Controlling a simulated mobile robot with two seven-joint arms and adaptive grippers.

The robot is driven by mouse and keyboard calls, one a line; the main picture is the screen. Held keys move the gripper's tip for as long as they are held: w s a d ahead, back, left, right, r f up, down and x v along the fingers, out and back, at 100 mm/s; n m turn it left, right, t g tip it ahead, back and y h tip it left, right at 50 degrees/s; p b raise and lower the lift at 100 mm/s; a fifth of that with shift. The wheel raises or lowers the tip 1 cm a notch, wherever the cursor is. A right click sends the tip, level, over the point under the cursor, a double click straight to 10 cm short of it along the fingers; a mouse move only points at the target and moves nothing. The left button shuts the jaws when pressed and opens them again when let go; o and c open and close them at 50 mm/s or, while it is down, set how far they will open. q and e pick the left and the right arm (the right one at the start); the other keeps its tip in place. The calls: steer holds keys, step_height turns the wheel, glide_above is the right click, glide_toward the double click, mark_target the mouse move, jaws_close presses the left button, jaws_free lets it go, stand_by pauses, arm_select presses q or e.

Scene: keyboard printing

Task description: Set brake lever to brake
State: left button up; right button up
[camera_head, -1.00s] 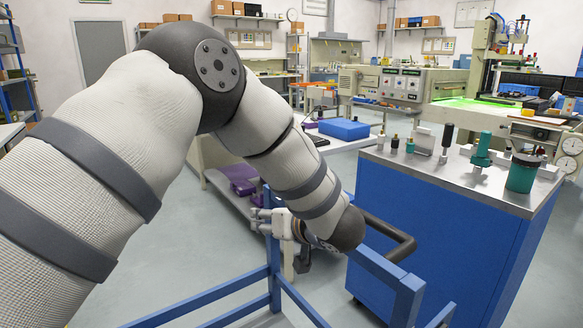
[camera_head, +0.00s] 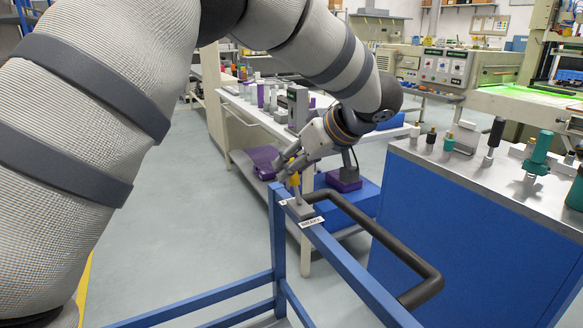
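The brake lever (camera_head: 294,182) is a small yellow lever on a grey base at the corner of the blue cart frame (camera_head: 345,268). A white label reading BRAKE (camera_head: 311,222) lies on the rail in front of the base, and a smaller label (camera_head: 284,201) sits at its left. The lever stands roughly upright, its top partly hidden by the fingers. My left gripper (camera_head: 288,164) is at the lever's upper end, pointing down and left. The fingers are small and overlap the lever, so I cannot tell whether they touch or grip it. My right gripper is out of view.
A black handlebar (camera_head: 390,242) sticks out from the cart's right side. A blue cabinet with a grey top (camera_head: 480,172) stands at the right, holding several tools. A white workbench (camera_head: 240,108) with purple boxes below is behind the lever. The floor at left is clear.

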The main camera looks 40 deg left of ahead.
arm_select(q)
steer(key=shift+x, duration=0.95)
jaws_close()
steer(key=d+y, duration=0.1)
steer(key=s+d+r+t+y, duration=0.1)
steer(key=y, duration=0.1)
steer(key=shift+d, duration=0.15)
steer(key=shift+s+d+n+t+y, duration=0.25)
steer(key=shift+d+t+y, duration=0.2)
steer(key=shift+y, duration=0.45)
steer(key=shift+s+d+n+t+y, duration=0.3)
steer(key=shift+d+y, duration=0.25)
steer(key=shift+y, duration=0.35)
